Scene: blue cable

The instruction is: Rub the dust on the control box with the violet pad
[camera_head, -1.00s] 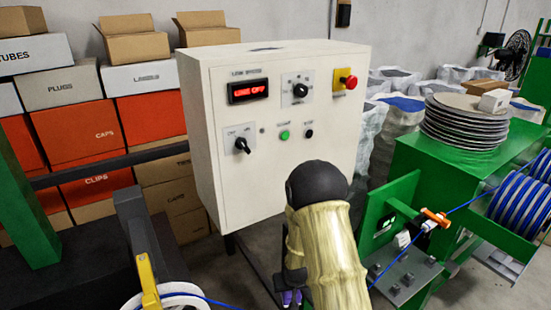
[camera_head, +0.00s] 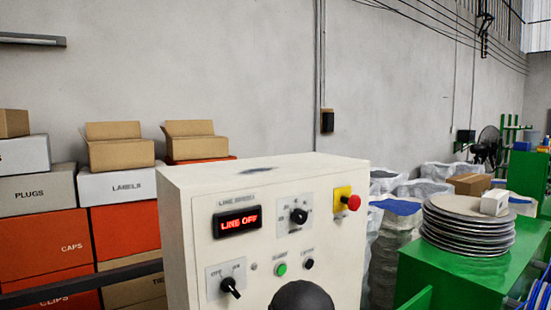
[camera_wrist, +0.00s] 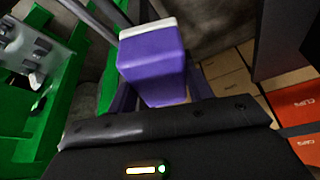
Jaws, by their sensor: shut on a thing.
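The cream control box (camera_head: 180,230) stands in the middle of the head view. A dark grey dust patch (camera_head: 258,170) lies on its flat top. The violet pad (camera_wrist: 152,65), a purple block with a whitish end, shows in the wrist view. My gripper (camera_wrist: 156,90) is shut on the pad, with its fingers partly hidden behind the gripper body. In the head view only a dark rounded part of my arm shows at the bottom, in front of the box; gripper and pad are out of that view. The pad is apart from the dust.
The box front carries a red "LINE OFF" display (camera_head: 238,222), knobs and a red stop button (camera_head: 353,202). Stacked cartons (camera_head: 120,150) stand behind left. A green machine (camera_head: 440,270) with stacked discs (camera_head: 468,225) stands right. The space above the box is clear.

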